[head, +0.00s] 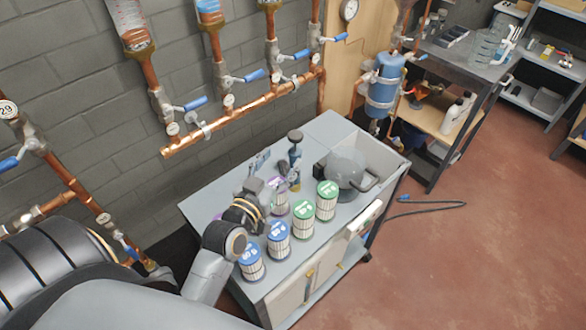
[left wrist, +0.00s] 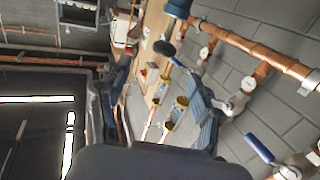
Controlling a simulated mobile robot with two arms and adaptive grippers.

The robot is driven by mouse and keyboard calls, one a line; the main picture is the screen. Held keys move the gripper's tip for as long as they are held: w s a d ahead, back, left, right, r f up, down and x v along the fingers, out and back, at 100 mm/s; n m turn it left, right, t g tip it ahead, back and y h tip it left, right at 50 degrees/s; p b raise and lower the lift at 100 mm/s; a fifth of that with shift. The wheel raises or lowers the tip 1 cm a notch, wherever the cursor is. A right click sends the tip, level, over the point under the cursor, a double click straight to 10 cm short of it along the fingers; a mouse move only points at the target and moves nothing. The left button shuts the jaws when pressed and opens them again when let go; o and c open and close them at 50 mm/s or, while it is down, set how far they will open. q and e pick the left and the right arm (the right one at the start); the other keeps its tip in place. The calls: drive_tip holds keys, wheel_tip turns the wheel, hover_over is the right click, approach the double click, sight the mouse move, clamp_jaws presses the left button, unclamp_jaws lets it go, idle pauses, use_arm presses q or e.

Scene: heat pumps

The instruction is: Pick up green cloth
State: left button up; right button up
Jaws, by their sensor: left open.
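I cannot make out a green cloth in either view. The arm and hand hide part of the cart top. My right gripper is not in view.
Blue-topped cartridges (head: 278,243) stand at the cart's front. A grey rounded object (head: 345,168) sits by the cart's recessed basin (head: 378,160). Copper pipes (head: 245,110) with blue-handled valves run along the wall behind. The red floor (head: 470,260) at right is mostly clear, with a cable (head: 440,206) on it.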

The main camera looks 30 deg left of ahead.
sight(292, 141)
use_arm(q)
drive_tip(key=w, duration=0.4)
drive_tip(key=shift+w+a+f+p, duration=0.1)
drive_tip(key=shift+w+a+p, duration=0.05)
drive_tip(key=shift+w+p, duration=0.15)
drive_tip(key=shift+w+f, duration=0.1)
drive_tip(key=shift+w, duration=0.1)
drive_tip(key=shift+w+a+p, duration=0.25)
drive_tip(key=shift+w+p, duration=0.25)
drive_tip(key=shift+w, duration=0.25)
drive_tip(key=w, duration=0.2)
drive_tip(key=w+p, duration=0.1)
drive_tip(key=shift+w+a+f, duration=0.15)
drive_tip(key=shift+a, duration=0.1)
drive_tip(key=shift+w+f, duration=0.1)
drive_tip(key=shift+w, duration=0.1)
drive_tip(key=shift+s, duration=0.1)
drive_tip(key=shift+c, duration=1.1)
drive_tip(key=c, duration=1.1)
clamp_jaws()
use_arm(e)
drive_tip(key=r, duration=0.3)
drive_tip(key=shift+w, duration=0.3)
